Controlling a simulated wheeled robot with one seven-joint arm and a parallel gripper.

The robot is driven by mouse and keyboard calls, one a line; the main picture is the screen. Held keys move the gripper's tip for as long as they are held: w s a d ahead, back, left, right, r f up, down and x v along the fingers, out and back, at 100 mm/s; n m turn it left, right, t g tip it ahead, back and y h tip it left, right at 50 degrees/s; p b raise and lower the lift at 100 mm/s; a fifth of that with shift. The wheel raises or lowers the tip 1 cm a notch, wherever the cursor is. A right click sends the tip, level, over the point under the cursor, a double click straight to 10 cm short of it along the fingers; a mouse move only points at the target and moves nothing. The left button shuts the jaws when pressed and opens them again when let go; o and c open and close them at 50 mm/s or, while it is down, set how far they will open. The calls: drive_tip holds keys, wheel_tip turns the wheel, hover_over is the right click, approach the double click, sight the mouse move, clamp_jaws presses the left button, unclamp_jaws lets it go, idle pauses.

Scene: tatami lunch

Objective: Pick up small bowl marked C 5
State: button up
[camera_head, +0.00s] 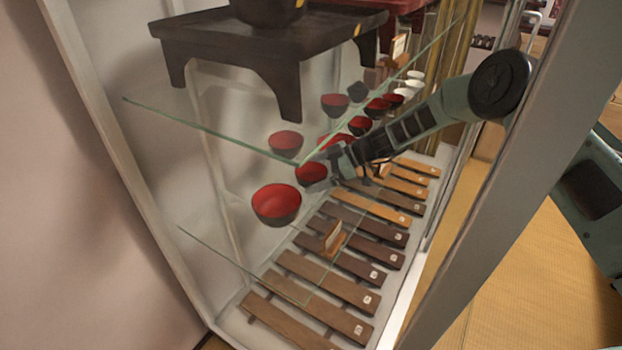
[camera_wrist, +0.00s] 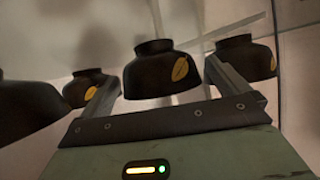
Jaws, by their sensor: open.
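Several small bowls, dark outside and red inside, stand on the glass shelf in the head view; no C 5 mark is legible, so I cannot tell which one bears it. My gripper (camera_head: 328,166) is open beside a small bowl (camera_head: 311,173) near the shelf's middle. In the wrist view, a dark bowl with a gold oval mark (camera_wrist: 160,72) shows between the two fingers of my gripper (camera_wrist: 163,84), appearing foot upward. Whether the fingers touch it is unclear. Another gold-marked bowl (camera_wrist: 242,54) is behind the right finger.
A larger red bowl (camera_head: 276,205) stands near the glass shelf's front edge, close to my gripper. Another bowl (camera_head: 285,142) is at the left. A dark tray table (camera_head: 230,38) stands above. Wooden slatted stands (camera_head: 325,285) fill the level below. The cabinet frame (camera_head: 497,170) borders the right side.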

drive_tip(key=shift+a+f, duration=0.35)
drive_tip(key=shift+a, duration=0.15)
drive_tip(key=c, duration=0.9)
drive_tip(key=shift+r, duration=0.15)
